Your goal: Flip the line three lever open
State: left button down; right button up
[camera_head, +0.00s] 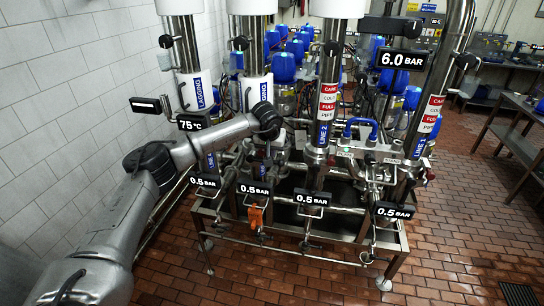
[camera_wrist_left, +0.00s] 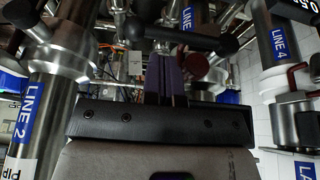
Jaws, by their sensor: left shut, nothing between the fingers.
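My left arm reaches in from the left in the head view, and my left gripper (camera_head: 275,155) is among the pipes near the line three column, partly hidden. In the left wrist view its dark fingers (camera_wrist_left: 166,80) are shut together and empty. A black bar-shaped handle (camera_wrist_left: 180,36) with rounded ends lies across the picture just beyond the fingertips. A dark red knob (camera_wrist_left: 194,67) is just right of the fingers. A blue label strip (camera_wrist_left: 187,18) shows behind the handle. I cannot tell whether the fingers touch the handle. My right gripper is not in view.
The line two pipe (camera_wrist_left: 41,115) and line four pipe (camera_wrist_left: 275,35) flank the gripper in the wrist view. Pressure displays (camera_head: 254,190) line the front of the steel frame. An orange tag (camera_head: 255,216) hangs below.

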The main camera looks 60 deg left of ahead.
pick_arm(q)
jog(key=shift+s+d+x, duration=0.1)
jog(key=shift+x, duration=0.7)
jog(key=shift+s+d+x, duration=0.1)
jog(key=shift+x, duration=0.75)
